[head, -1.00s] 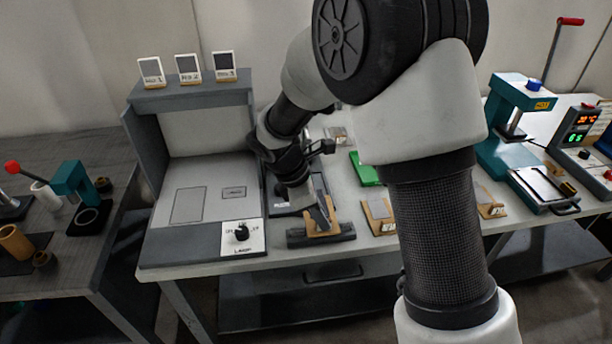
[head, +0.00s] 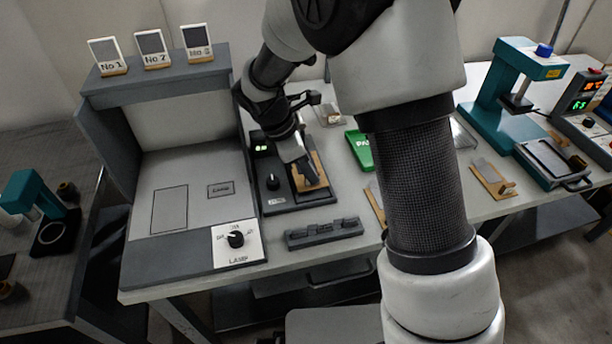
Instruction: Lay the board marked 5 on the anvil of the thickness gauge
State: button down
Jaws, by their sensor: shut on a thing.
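My gripper (head: 306,168) is shut on a small tan wooden board (head: 312,180). The fingers and hand cover part of the board, and I cannot read a number on it. The gripper and board are over the right part of a dark bench instrument (head: 286,204) with a green lit display and a black knob, which looks like the thickness gauge. Its anvil is hidden behind the board and gripper. I cannot tell whether the board touches the instrument.
A dark slotted rack (head: 324,233) lies at the table's front edge. The grey lamp booth (head: 195,150) stands on the left. A green box (head: 359,149) and a board with a grey plate (head: 491,178) lie to the right, with a teal press (head: 493,110) behind. My arm hides the table's middle.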

aim_at(302, 184)
jog(key=shift+s+f+b, duration=0.25)
jog(key=shift+f+b, duration=0.2)
jog(key=shift+f, duration=0.85)
jog(key=shift+f, duration=0.15)
jog(key=c, duration=1.8)
grip_release()
